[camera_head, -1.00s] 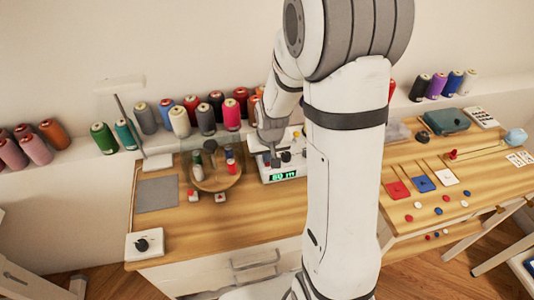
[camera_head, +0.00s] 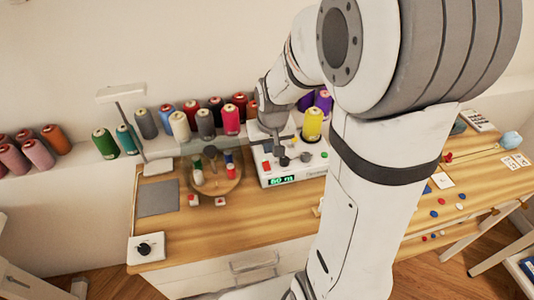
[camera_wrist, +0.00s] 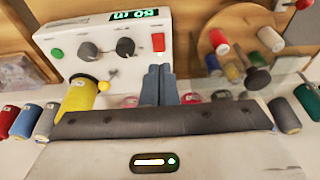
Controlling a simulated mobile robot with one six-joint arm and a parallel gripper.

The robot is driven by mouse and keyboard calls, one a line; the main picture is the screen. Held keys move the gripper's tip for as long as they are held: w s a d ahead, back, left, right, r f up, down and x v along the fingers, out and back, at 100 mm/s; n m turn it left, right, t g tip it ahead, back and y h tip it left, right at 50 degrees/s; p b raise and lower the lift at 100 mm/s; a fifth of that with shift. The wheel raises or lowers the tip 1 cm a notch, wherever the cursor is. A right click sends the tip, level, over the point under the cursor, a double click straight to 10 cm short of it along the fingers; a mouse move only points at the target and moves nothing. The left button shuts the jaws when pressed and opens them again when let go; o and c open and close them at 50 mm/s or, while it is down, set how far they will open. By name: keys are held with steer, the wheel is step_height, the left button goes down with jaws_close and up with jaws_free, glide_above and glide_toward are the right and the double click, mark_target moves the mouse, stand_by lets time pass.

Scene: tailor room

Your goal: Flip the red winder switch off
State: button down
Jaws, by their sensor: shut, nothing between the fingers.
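The winder is a white box (camera_head: 293,178) with a green lit display (camera_head: 281,181) on its front. In the wrist view its top panel (camera_wrist: 75,62) carries two dark knobs (camera_wrist: 125,47), a green button (camera_wrist: 57,53) and the red switch (camera_wrist: 158,42) near one end. My gripper (camera_wrist: 158,70) is shut and empty, its grey fingertips just below the switch in that picture; I cannot tell whether they touch it. In the head view my gripper (camera_head: 276,150) is above the left part of the winder, and the switch is small there.
A yellow thread cone (camera_head: 312,124) stands at the winder's right end. A round wooden stand (camera_head: 222,183) with small spools is close on the left. Several thread cones line the ledge behind. The table front (camera_head: 220,228) is fairly clear.

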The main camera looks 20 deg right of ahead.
steer(key=shift+v, duration=2)
steer(key=shift+s+f, duration=0.1)
